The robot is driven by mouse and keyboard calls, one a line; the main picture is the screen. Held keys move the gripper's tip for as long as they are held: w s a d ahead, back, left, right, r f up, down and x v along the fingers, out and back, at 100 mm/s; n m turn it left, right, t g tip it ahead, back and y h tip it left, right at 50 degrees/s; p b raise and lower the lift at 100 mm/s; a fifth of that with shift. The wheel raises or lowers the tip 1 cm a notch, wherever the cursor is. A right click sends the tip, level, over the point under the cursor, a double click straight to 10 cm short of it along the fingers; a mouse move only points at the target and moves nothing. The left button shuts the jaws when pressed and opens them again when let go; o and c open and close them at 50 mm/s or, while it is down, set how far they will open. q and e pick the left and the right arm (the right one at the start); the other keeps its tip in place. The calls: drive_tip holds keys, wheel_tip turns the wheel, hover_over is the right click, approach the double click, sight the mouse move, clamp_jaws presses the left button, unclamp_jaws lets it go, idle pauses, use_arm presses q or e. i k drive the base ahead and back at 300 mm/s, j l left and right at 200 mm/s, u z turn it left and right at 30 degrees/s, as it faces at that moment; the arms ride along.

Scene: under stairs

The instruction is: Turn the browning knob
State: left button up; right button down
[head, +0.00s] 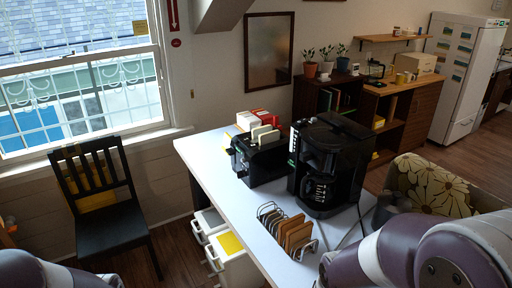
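A black toaster (262,166) stands on the white table, with pale bread slices (264,134) sticking out of its top. Its narrow left end (238,158) has small controls, but they are too small and dark for me to pick out the browning knob. Only a purple and white part of my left arm shows at the bottom left corner, and my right arm shows large at the bottom right. Neither gripper shows, so both are away from the toaster in this view.
A black coffee maker (330,165) stands close to the right of the toaster. A wire rack (287,230) with brown slices is nearer on the white table (222,165). Red and white boxes (256,118) stand behind the toaster. A black chair (105,210) is at left.

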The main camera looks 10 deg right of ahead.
sight(242, 174)
drive_tip(key=i+j+z, duration=0.1)
drive_tip(key=j+z, duration=0.25)
drive_tip(key=j, duration=0.8)
drive_tip(key=j+z, duration=0.4)
drive_tip(key=j, duration=0.75)
drive_tip(key=k, duration=0.05)
